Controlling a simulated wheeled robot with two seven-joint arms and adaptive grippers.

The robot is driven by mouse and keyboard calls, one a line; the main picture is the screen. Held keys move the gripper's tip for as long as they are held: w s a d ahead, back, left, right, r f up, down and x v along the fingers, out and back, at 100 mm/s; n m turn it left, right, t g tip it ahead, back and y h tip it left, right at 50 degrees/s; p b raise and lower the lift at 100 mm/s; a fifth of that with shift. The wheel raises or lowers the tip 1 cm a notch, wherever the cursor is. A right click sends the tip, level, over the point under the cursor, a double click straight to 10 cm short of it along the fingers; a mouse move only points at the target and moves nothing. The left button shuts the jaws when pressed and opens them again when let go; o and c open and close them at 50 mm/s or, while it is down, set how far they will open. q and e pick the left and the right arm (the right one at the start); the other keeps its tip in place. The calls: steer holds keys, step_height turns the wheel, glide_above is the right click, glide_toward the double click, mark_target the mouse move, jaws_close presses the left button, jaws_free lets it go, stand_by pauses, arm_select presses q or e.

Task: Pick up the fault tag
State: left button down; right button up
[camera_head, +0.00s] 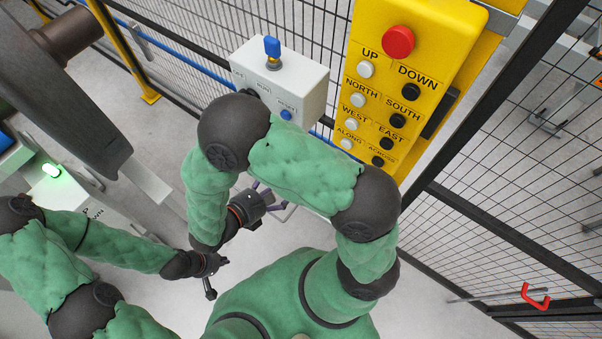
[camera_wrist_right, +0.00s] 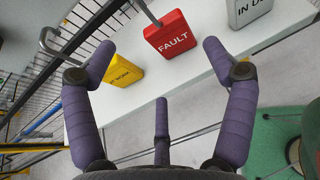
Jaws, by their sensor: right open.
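The fault tag (camera_wrist_right: 169,36) is red with white FAULT lettering and shows in the right wrist view, upper middle, in front of a white surface (camera_wrist_right: 205,72). A grey hook or rod meets its top. My right gripper (camera_wrist_right: 160,58) is open, its purple fingers spread on either side below the tag, with nothing between them. In the head view the right gripper (camera_head: 280,205) is partly hidden by my arm, and I cannot make out the tag there. My left gripper (camera_head: 209,275) is at lower left, away from the tag; its finger opening is unclear.
A yellow push-button panel (camera_head: 405,80), a white switch box (camera_head: 290,85) and mesh fencing (camera_head: 500,160) stand around my right arm. A dark wheel part (camera_head: 75,90) is at upper left.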

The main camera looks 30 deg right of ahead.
steer(key=x, duration=0.2)
steer(key=b+x, duration=0.1)
steer(key=x, duration=0.1)
steer(key=s+b+x, duration=0.1)
steer(key=x, duration=0.1)
steer(key=shift+w+d+f, duration=0.1)
steer(key=shift+d+f, duration=0.1)
steer(key=shift+d, duration=0.15)
steer(key=shift+w+d+f, duration=0.15)
steer(key=shift+w+d, duration=0.05)
steer(key=shift+d, duration=0.35)
steer(key=shift+c, duration=0.3)
steer(key=c, duration=1.5)
